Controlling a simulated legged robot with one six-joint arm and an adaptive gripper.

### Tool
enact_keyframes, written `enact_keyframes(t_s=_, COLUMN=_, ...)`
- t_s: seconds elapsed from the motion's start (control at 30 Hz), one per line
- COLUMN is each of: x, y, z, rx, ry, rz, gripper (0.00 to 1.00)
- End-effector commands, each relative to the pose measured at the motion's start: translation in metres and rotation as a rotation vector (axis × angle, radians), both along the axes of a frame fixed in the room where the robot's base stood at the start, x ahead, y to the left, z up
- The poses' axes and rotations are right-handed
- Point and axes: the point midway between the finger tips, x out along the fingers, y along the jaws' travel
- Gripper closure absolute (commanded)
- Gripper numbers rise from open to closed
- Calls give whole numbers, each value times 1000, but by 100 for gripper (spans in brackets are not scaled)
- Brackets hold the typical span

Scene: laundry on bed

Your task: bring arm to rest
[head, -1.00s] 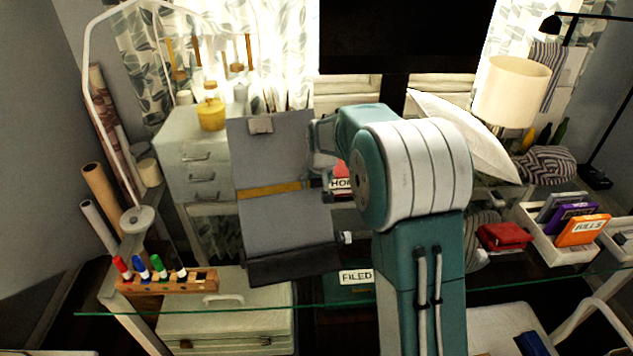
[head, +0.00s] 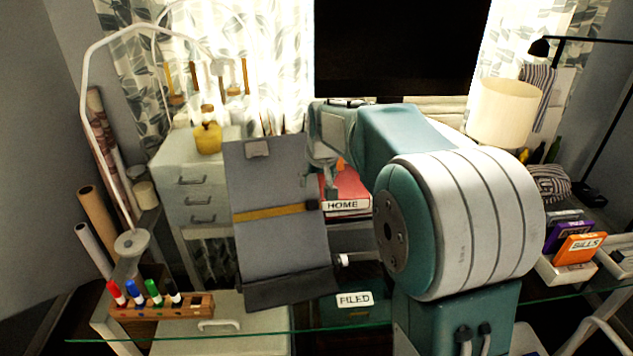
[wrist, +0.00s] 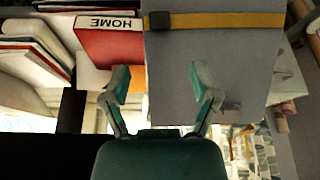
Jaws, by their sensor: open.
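My arm rises at the right of the head view and bends to the left. My gripper (head: 322,172) hangs from its end, in front of a red "HOME" folder (head: 352,186) and close to the right edge of a grey board with a yellow strap (head: 265,180). The wrist view shows the gripper (wrist: 160,85) with its two fingers apart and nothing between them. There, the board (wrist: 215,70) is behind and beside the right finger, and the red folder (wrist: 108,50) lies beyond the left finger. I cannot tell whether the fingers touch the board.
A glass desk edge crosses the front. A wooden rack (head: 165,306) of markers stands at left. A box labelled "FILED" (head: 345,312) is low in the middle. At right are a white tray (head: 558,272) with coloured cases and a lamp (head: 505,110). A dark screen (head: 395,45) hangs behind.

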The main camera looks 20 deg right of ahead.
Motion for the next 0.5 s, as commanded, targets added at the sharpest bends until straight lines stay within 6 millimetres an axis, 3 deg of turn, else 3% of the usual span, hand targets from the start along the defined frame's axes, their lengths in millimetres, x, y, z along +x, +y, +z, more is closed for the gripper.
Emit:
enact_keyframes(t_s=0.17, x=-9, y=2, z=6, rx=-1, ry=-4, rz=1, gripper=23)
enact_keyframes(t_s=0.5, x=-84, y=16, z=40, rx=-2, ry=-28, rz=10, gripper=23)
